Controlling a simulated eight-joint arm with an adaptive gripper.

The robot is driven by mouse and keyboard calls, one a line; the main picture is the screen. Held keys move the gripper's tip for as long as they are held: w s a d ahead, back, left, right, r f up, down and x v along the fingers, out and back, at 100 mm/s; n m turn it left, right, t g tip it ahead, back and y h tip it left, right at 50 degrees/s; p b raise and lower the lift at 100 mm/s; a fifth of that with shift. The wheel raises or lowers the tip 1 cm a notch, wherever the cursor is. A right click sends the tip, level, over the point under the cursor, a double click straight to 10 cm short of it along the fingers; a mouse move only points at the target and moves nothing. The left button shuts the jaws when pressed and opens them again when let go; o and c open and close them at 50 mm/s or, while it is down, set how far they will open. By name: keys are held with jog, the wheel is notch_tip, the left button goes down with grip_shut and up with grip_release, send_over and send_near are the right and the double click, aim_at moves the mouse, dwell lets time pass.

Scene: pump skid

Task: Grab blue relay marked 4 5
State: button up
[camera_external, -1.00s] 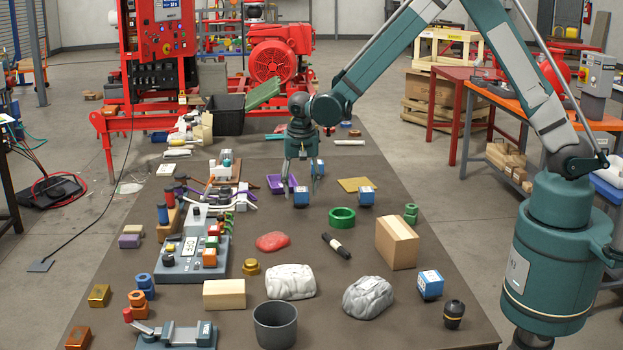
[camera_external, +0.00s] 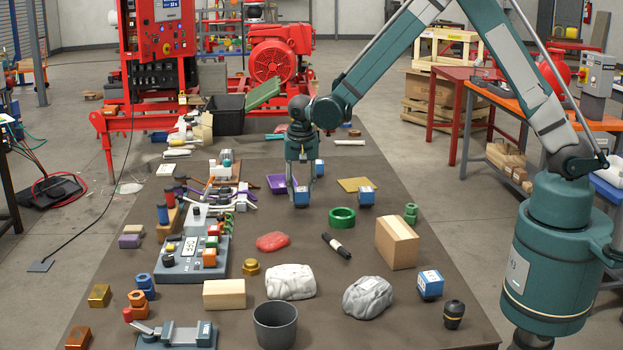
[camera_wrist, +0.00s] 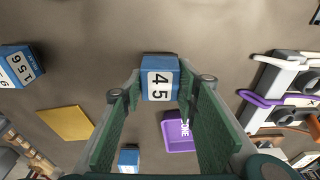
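The blue relay marked 4 5 (camera_wrist: 160,82) is a small blue block with a white label, upright in the wrist view between my fingertips. In the external view this relay (camera_external: 302,198) stands on the dark table top. My gripper (camera_external: 301,187) points straight down over it, with a finger on each side. In the wrist view both finger pads of my gripper (camera_wrist: 161,92) lie against the sides of the relay, with no clear gap. The relay appears to rest on the table still.
Another blue relay (camera_external: 366,196), marked 1 5 6 in the wrist view (camera_wrist: 18,67), stands to the right. A further blue block (camera_wrist: 128,159) is close by. A purple tray (camera_wrist: 178,143) and a yellow plate (camera_wrist: 65,122) lie near. A green ring (camera_external: 342,217) stands in front.

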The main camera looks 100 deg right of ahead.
aim_at(301, 190)
jog(key=shift+c, duration=0.2)
jog(key=shift+r+p, duration=0.45)
jog(key=shift+r, duration=4.55)
jog(key=shift+a, duration=0.1)
